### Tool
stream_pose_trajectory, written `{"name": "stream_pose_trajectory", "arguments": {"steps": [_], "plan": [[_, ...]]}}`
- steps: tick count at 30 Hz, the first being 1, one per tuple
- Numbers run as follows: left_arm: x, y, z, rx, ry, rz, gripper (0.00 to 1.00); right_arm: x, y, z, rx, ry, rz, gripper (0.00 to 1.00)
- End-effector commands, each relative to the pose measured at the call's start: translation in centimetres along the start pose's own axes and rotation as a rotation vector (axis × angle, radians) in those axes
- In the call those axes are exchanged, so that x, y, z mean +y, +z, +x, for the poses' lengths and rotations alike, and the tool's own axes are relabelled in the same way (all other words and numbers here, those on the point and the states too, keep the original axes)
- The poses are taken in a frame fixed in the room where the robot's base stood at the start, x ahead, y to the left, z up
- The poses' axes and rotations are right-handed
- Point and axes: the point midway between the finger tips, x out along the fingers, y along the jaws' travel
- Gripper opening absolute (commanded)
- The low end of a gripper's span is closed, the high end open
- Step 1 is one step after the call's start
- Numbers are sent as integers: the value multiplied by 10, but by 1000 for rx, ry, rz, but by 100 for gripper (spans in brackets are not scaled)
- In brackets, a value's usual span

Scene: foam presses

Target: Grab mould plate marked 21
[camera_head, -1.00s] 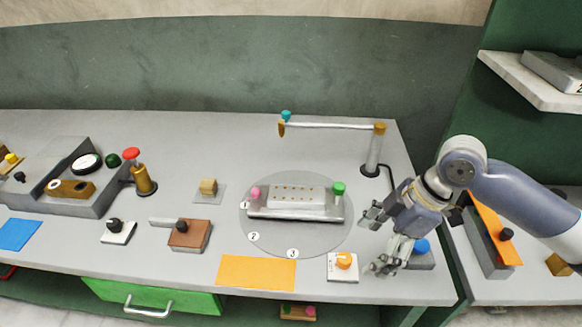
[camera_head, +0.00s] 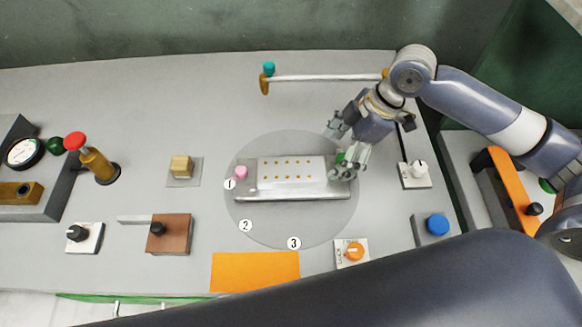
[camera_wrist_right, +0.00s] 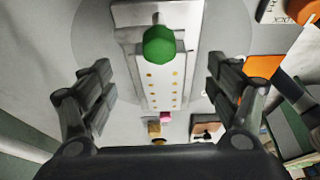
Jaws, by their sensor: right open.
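A pale metal mould plate (camera_head: 298,170) with rows of small gold dots sits on a grey holder on a round disc (camera_head: 280,225) marked 1, 2 and 3. No number 21 is readable on it. A pink knob (camera_head: 240,172) stands at its left end and a green knob (camera_head: 340,157) at its right end. My right gripper (camera_head: 338,150) is open over the green-knob end. In the right wrist view its fingers (camera_wrist_right: 160,80) are spread either side of the plate (camera_wrist_right: 162,85), with the green knob (camera_wrist_right: 159,46) between them and nothing held. My left gripper is out of view.
A horizontal bar (camera_head: 325,78) with a teal knob crosses behind the disc. An orange mat (camera_head: 255,271) and an orange-knob switch (camera_head: 352,252) lie in front. A blue button (camera_head: 437,224) stands to the right, and a brown block (camera_head: 170,233) to the left.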

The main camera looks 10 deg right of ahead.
Motion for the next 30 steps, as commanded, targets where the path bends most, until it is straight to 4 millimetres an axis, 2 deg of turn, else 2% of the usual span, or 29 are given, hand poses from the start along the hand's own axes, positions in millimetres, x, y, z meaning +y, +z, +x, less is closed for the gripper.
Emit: {"name": "stream_pose_trajectory", "arguments": {"steps": [5,10,15,23,30], "plan": [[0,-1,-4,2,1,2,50,-1,-2,12,0,-1,0,82],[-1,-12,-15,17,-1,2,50,-5,-8,36,2,-3,-1,82],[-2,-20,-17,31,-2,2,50,-4,-6,56,0,1,0,82],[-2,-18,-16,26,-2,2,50,-4,-5,60,-1,2,-1,82],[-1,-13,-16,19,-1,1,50,-4,-5,60,-1,2,-1,30]]}}
